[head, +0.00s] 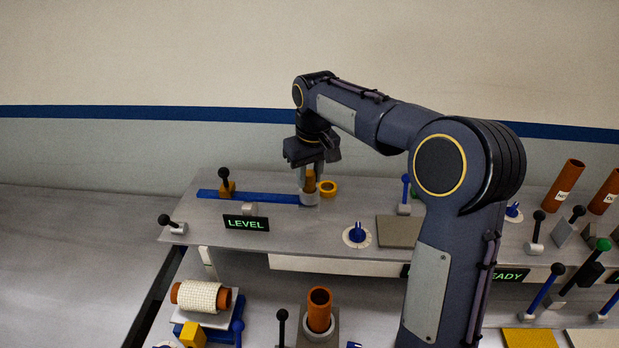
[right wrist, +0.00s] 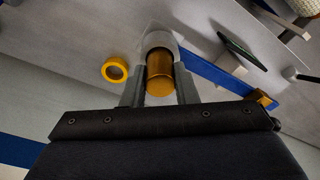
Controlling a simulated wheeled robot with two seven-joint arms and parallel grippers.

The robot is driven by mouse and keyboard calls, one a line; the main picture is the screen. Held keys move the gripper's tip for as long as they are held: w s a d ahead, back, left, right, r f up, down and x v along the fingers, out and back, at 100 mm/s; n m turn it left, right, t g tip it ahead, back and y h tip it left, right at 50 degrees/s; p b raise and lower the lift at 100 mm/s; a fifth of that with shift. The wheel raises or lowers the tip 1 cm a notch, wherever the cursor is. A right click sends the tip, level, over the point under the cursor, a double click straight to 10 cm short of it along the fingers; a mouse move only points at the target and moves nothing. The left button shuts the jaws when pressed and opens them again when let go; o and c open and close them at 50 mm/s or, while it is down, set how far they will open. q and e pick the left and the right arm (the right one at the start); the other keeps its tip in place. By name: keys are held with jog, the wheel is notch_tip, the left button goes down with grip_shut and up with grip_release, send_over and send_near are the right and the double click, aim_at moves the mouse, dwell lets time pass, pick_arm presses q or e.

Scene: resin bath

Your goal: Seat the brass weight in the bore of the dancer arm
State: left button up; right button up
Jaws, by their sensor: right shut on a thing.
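The brass weight (head: 310,181) is a small gold cylinder between the fingers of my right gripper (head: 312,172), which is shut on it. It also shows in the right wrist view (right wrist: 159,75), between both fingers. The dancer arm (head: 245,197) is a long blue bar on the upper shelf, with a pale grey cup (head: 309,198) at its right end. The weight is upright over this cup. In the right wrist view the cup (right wrist: 158,40) shows just beyond the weight. I cannot tell whether the weight's lower end is inside the bore. My left gripper is not in view.
A yellow ring (head: 328,187) lies close to the right of the cup. A black-knobbed lever on an orange block (head: 227,189) stands at the bar's left. The LEVEL display (head: 246,224) is in front. A blue dial (head: 356,235) and grey pad (head: 399,231) are farther right.

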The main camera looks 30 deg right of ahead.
aim_at(312, 176)
jog(key=shift+f, duration=0.15)
jog(key=o, duration=1)
notch_tip(312, 176, up, 11)
jog(key=s, duration=0.1)
jog(key=s+f+t+y, duration=0.2)
jog(key=s+f, duration=0.1)
jog(key=s, duration=1.1)
jog(key=s+a+f, duration=0.2)
jog(key=s+f, duration=0.2)
jog(key=s, duration=0.1)
jog(key=s+a+f+m+t+y, duration=0.1)
jog(key=s+a+f, duration=0.1)
jog(key=s+f, duration=0.2)
jog(key=s+a+f+m+t, duration=0.1)
jog(key=s+a+f, duration=0.2)
jog(key=s+f, duration=0.1)
jog(key=shift+s+a+y, duration=0.1)
jog(key=shift+s+y, duration=0.3)
jog(key=shift+s, duration=0.4)
